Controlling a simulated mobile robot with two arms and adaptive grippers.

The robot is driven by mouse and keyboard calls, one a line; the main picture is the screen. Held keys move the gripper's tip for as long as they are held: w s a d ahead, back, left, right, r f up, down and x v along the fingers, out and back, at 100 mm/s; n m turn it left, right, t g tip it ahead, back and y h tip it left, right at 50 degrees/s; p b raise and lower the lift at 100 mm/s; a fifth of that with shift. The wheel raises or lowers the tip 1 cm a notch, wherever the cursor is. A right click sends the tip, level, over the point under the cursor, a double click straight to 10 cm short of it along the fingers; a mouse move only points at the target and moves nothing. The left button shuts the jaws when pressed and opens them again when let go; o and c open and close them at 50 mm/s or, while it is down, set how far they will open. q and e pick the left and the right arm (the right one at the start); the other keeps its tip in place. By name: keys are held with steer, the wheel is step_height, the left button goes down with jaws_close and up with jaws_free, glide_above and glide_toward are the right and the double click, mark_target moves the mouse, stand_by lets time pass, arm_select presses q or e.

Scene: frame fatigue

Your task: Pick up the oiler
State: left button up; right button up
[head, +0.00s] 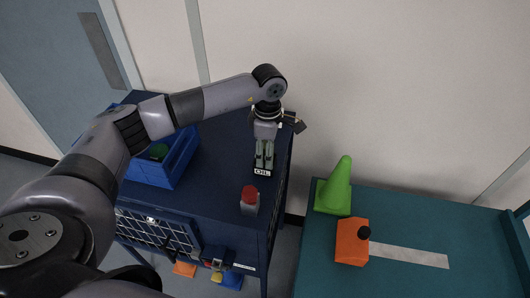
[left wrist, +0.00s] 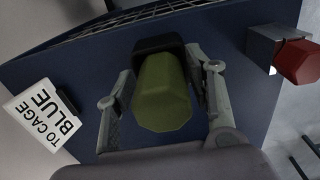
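In the head view the oiler is mostly hidden by the gripper. My right gripper is not in view.
A blue bin (head: 170,165) stands left on the cabinet (head: 215,165). A red-topped grey block (head: 249,200) stands near its front right and shows in the left wrist view (left wrist: 285,55). A teal table (head: 440,215) at right holds a green cone (head: 337,188) and an orange block (head: 350,243).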

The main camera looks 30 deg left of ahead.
arm_select(q)
steer(key=c, duration=0.8)
steer(key=shift+c, duration=0.2)
steer(key=shift+r, duration=0.15)
steer(key=shift+w+r+b, duration=0.1)
steer(key=shift+r+b, duration=0.2)
steer(key=shift+r, duration=0.3)
step_height(320, 180, up, 19)
steer(key=b, duration=0.4)
steer(key=shift+f, duration=0.2)
